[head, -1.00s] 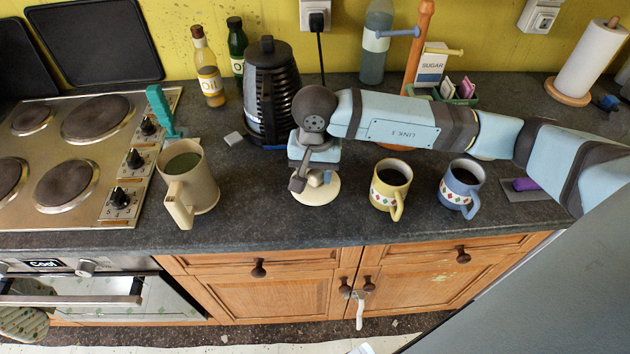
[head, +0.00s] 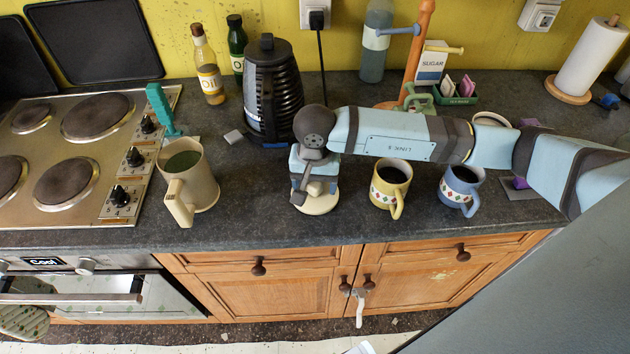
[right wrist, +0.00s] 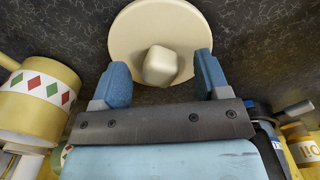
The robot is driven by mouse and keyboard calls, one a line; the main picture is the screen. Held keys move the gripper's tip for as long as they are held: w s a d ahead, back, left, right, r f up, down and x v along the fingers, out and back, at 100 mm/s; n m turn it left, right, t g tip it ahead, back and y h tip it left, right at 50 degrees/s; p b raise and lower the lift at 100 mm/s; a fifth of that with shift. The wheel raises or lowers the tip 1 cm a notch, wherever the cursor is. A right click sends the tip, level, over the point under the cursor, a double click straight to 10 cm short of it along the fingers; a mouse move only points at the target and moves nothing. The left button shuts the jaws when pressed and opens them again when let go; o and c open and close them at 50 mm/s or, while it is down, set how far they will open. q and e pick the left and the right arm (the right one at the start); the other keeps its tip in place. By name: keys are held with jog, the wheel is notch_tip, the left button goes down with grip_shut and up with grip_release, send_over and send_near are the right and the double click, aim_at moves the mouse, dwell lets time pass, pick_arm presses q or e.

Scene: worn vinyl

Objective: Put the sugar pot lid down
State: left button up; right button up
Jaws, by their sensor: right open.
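The sugar pot lid, a cream disc with a blocky knob, lies on the dark worktop in the head view (head: 318,205) and in the right wrist view (right wrist: 150,22). My right gripper (head: 313,190) is directly above it. In the right wrist view my right gripper (right wrist: 163,78) is open, with a blue finger on each side of the knob and a gap to both. In the head view the gripper hides part of the lid. A pale round rim (head: 491,118) shows behind my right arm; I cannot tell whether it is the sugar pot. My left gripper is not in view.
A yellow mug (head: 390,188) and a blue mug (head: 461,190) stand right of the lid. A beige jug (head: 189,192) stands left, by the hob (head: 90,200). A black kettle (head: 270,90) is behind. The worktop between jug and lid is clear.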

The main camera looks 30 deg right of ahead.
aim_at(315, 183)
jog(key=shift+r+p, duration=0.25)
jog(key=shift+p, duration=0.1)
notch_tip(315, 183, up, 12)
jog(key=b, duration=0.2)
jog(key=shift+f, duration=0.15)
